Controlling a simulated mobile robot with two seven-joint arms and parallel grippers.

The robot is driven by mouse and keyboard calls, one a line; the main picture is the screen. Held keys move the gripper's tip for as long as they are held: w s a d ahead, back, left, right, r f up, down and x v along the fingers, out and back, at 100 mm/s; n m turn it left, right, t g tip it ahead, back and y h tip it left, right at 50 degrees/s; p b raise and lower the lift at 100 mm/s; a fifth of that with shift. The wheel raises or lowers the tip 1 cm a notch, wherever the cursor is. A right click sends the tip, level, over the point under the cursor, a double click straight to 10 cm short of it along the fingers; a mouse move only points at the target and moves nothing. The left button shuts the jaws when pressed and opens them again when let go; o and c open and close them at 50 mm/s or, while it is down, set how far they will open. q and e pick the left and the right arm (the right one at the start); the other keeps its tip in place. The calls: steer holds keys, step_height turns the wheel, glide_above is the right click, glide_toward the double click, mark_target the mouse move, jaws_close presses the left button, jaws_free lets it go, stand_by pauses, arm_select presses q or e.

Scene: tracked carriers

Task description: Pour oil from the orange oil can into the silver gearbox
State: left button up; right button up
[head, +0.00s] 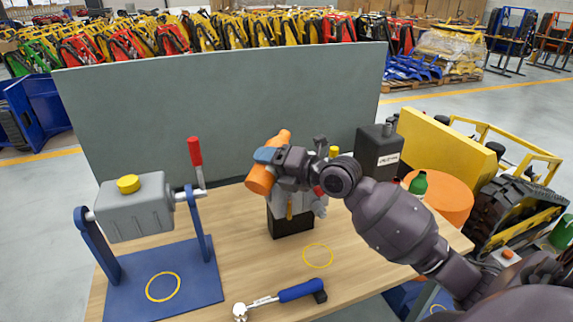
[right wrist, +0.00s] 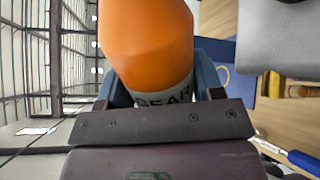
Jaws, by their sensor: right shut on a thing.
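The orange oil can (head: 260,180) is held tilted in my right gripper (head: 268,158), above the middle of the table. In the right wrist view the can (right wrist: 148,45) fills the space between the fingers, with part of a dark-lettered pale label showing. The grey-silver gearbox (head: 135,215) hangs between two blue uprights at the left, with a yellow cap (head: 128,184) on top and a red-handled lever (head: 195,152) at its right side. The can is apart from it, to its right. My left gripper is not in view.
A silver device on a black base (head: 290,224) stands behind my right gripper, partly hidden. A blue-handled wrench (head: 290,294) lies at the front. A dark canister (head: 378,152) and green bottle (head: 418,183) stand at the right. A grey panel (head: 230,100) closes the back.

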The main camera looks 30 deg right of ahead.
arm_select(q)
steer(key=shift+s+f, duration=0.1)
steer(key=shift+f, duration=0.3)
arm_select(e)
steer(key=shift+r, duration=0.1)
